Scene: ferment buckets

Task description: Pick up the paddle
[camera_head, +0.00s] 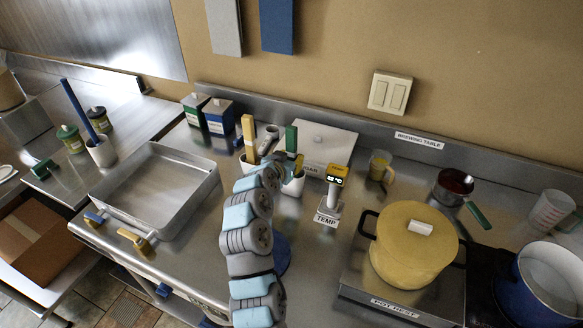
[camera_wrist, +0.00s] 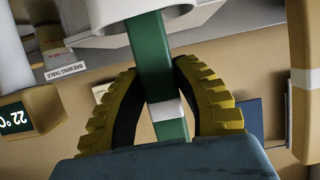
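A green flat handle with a white band, which I take as the paddle's (camera_wrist: 153,60), runs from a white cup (camera_wrist: 104,14) down between the fingers of my gripper (camera_wrist: 155,70) in the wrist view. The yellow, dark-lined fingers close in from both sides, and their tips appear to touch its edges. The paddle's lower end is hidden in the cup. In the head view the green handle (camera_head: 291,138) stands upright in the cup (camera_head: 294,186), with my gripper (camera_head: 287,160) at it, partly hidden by my arm.
A yellow handle (camera_head: 248,135) stands in a cup just left. A thermometer unit (camera_head: 336,180) stands close right, with a yellow pot (camera_head: 410,252) beyond it. An empty metal tray (camera_head: 160,185) lies left. Another cup (camera_head: 102,153) with a blue handle (camera_head: 78,110) stands far left.

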